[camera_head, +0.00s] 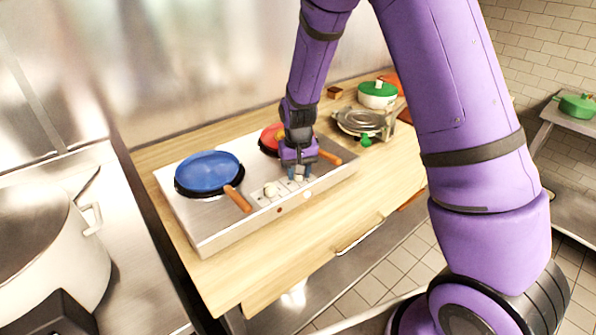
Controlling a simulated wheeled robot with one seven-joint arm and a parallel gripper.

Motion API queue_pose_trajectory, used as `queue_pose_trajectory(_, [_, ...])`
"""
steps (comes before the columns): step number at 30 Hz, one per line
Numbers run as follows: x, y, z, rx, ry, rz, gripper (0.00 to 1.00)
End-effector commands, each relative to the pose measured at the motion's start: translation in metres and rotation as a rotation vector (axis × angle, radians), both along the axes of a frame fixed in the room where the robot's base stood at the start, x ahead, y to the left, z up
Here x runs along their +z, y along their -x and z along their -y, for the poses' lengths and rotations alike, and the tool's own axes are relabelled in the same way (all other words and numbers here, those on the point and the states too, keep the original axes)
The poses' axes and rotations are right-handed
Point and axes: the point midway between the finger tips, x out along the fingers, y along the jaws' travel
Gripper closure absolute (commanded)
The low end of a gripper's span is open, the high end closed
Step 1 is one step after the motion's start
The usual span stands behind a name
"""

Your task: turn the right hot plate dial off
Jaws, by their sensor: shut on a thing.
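The hot plate (220,228) is a silver two-burner unit on a wooden counter. A blue pan (209,172) sits on its left burner and a red pan (270,138) on its right burner, partly hidden behind my gripper. The left dial (270,190) is a pale knob on the front control strip. My gripper (299,176) points down over the right end of that strip, shut on the right dial (299,179). The dial is mostly hidden between the fingers, and its setting cannot be read.
A large pale pot (50,255) stands at the left. A green-lidded pot (378,94) and stacked metal lids (362,122) are behind the hot plate to the right. The counter's front (340,222) is clear.

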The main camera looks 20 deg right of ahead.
Motion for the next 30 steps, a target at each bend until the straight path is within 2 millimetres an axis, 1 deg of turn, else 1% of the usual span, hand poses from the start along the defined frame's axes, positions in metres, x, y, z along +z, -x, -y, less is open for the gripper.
queue_pose_trajectory(30, [0.0003,-0.0008,-0.0004,-0.962,0.000,0.002,0.88])
